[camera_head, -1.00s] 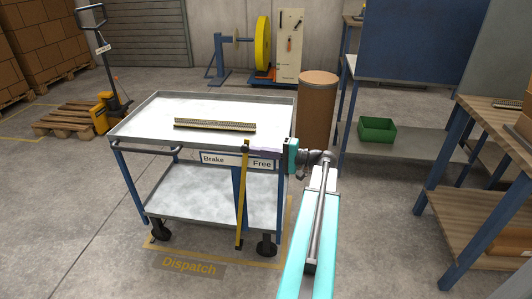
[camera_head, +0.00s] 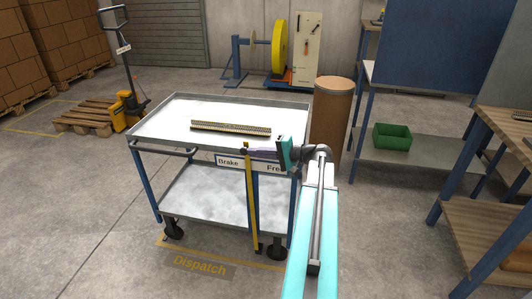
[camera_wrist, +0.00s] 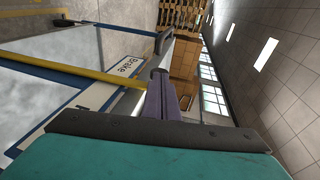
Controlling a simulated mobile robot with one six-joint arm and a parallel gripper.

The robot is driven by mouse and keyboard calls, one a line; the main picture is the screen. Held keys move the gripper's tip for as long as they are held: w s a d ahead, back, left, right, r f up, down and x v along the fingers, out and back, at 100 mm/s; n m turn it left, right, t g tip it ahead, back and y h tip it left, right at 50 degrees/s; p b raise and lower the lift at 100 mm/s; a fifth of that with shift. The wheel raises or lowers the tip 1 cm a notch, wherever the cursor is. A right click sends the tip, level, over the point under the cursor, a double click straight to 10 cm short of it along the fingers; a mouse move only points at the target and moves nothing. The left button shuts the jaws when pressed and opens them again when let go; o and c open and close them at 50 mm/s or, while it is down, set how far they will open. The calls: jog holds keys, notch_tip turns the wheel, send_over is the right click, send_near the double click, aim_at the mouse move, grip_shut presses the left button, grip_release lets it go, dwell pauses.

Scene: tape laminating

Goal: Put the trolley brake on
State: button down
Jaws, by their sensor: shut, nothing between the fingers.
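The trolley (camera_head: 172,130) stands at the centre of the head view. Its brake lever (camera_head: 251,205) is a yellow bar with a dark knob at the top, leaning slightly left. The knob stands between the words Brake and Free on the white label plate (camera_head: 229,162), a little nearer Brake. My gripper (camera_head: 256,152) reaches in from the right, its purple fingers shut and empty, tips at the knob. Whether they touch it is unclear. In the wrist view the fingers (camera_wrist: 161,96) lie beside the lever (camera_wrist: 85,73), and the Brake end of the plate (camera_wrist: 121,67) lies beyond.
A ribbed strip (camera_head: 231,128) lies on the trolley's top tray. A brown drum (camera_head: 332,125) stands close behind my arm. A workbench (camera_head: 497,130) is at the right, and a pallet truck (camera_head: 129,95) at the back left. Floor to the left is clear.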

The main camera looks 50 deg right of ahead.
aim_at(244, 149)
jog(key=w+a, duration=0.1)
jog(key=w+a+g+p, duration=0.1)
jog(key=w, duration=0.1)
jog(key=shift+w+r, duration=0.1)
jog(key=shift+r, duration=0.1)
jog(key=shift+w+a+r+h, duration=0.15)
jog(key=shift+w+a+h, duration=0.2)
jog(key=shift+w, duration=0.1)
jog(key=shift+s+d, duration=0.1)
jog(key=shift+d, duration=0.05)
jog(key=shift+s+d+r, duration=0.1)
jog(key=shift+s+d, duration=0.1)
jog(key=shift+s, duration=0.2)
jog(key=v, duration=1.4)
jog(key=shift+d+f, duration=0.2)
jog(key=shift+f, duration=0.15)
